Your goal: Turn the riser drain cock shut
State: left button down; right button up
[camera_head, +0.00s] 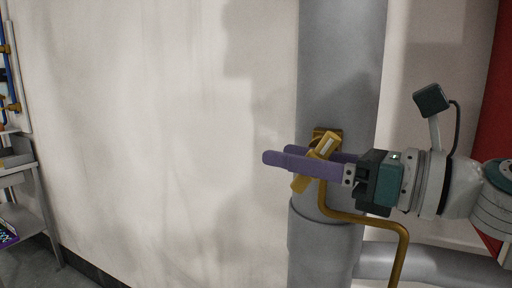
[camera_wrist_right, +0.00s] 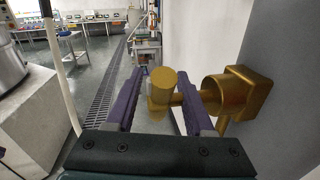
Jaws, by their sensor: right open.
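The brass drain cock (camera_head: 325,134) sits on the thick grey riser pipe (camera_head: 342,60) in the head view. Its handle (camera_head: 299,184) lies at a slant, upper right to lower left, and my right gripper's purple fingers cross it. My right gripper (camera_head: 279,154) reaches in from the right and is open. In the right wrist view the handle (camera_wrist_right: 161,88) stands between the two fingers, and the cock's body (camera_wrist_right: 226,96) is beyond the right finger. I cannot tell if either finger touches the handle. My left gripper is not in view.
A bent brass drain tube (camera_head: 375,222) runs down from the cock. A grey side pipe (camera_head: 430,262) lies low on the right. The pale wall (camera_head: 150,130) left of the riser is clear. A metal shelf (camera_head: 35,190) stands far left.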

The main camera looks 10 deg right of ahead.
jog(key=shift+w+a, duration=0.2)
jog(key=shift+a, duration=0.05)
grip_shut()
dwell(0.3)
